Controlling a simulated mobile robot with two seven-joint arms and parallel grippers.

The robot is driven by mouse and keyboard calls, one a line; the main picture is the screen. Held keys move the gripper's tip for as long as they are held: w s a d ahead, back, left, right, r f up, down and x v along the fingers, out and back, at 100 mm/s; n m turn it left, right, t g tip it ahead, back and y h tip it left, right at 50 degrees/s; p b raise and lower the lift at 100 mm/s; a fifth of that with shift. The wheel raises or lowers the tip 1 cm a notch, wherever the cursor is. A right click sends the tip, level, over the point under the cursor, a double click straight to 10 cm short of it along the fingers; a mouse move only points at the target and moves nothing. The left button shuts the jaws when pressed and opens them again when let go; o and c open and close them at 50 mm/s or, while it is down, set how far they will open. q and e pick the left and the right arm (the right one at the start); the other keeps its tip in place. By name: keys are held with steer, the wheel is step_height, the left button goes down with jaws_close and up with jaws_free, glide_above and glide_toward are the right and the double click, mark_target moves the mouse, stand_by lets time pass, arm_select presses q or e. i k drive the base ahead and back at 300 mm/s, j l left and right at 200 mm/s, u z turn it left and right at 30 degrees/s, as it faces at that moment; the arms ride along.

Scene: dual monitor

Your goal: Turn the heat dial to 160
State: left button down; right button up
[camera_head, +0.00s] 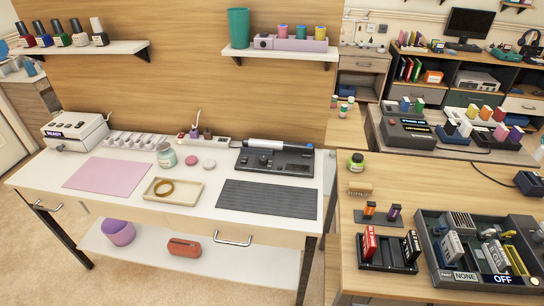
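A dark control unit (275,160) stands at the back right of the white table, with a white and blue pen-like tool (262,145) lying along its back edge. Small dark knobs (263,160) show on its top, but their markings are too small to read. A white machine (73,132) with a small lit display that seems to read READY stands at the table's back left. I cannot tell which knob is the heat dial or what it is set to. Neither of my grippers is in view.
The white table (130,198) also holds a pink mat (107,176), a dark ribbed mat (267,200), a shallow tray (198,191) with a gold ring, and a jar (166,156). A wooden table (440,190) with dark organizers stands to the right.

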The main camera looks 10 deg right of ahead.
mark_target(263, 160)
steer(key=i+j+z, duration=0.15)
steer(key=j+z, duration=0.2)
steer(key=i+j+z, duration=0.1)
steer(key=j+z, duration=0.55)
steer(key=i+j, duration=0.05)
steer(key=j, duration=0.05)
